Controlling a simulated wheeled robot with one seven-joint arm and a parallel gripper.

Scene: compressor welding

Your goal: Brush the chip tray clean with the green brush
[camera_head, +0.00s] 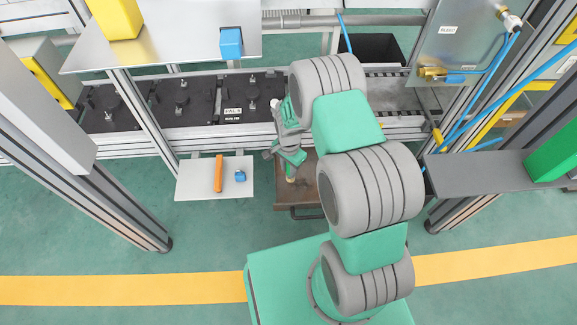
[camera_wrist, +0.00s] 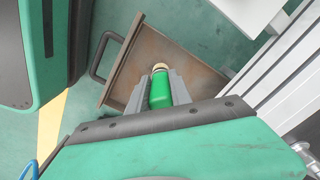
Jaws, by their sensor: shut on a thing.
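The chip tray (camera_head: 307,203) is a shallow brown-grey drawer with a dark front handle, pulled out under the bench and partly hidden by my arm. In the wrist view the tray (camera_wrist: 195,73) shows a rusty brown floor. My gripper (camera_head: 291,172) is over the tray. In the wrist view my gripper (camera_wrist: 160,90) is shut on the green brush (camera_wrist: 160,92), with one finger on each side of its green body. The brush's pale end (camera_wrist: 159,67) points toward the tray floor. I cannot tell whether it touches the floor.
A white shelf (camera_head: 196,187) left of the tray holds an orange bar (camera_head: 218,173) and a small blue item (camera_head: 240,176). The bench with black fixtures (camera_head: 180,100) runs behind. A dark shelf (camera_head: 475,176) with a green box stands at right. The green floor in front is clear.

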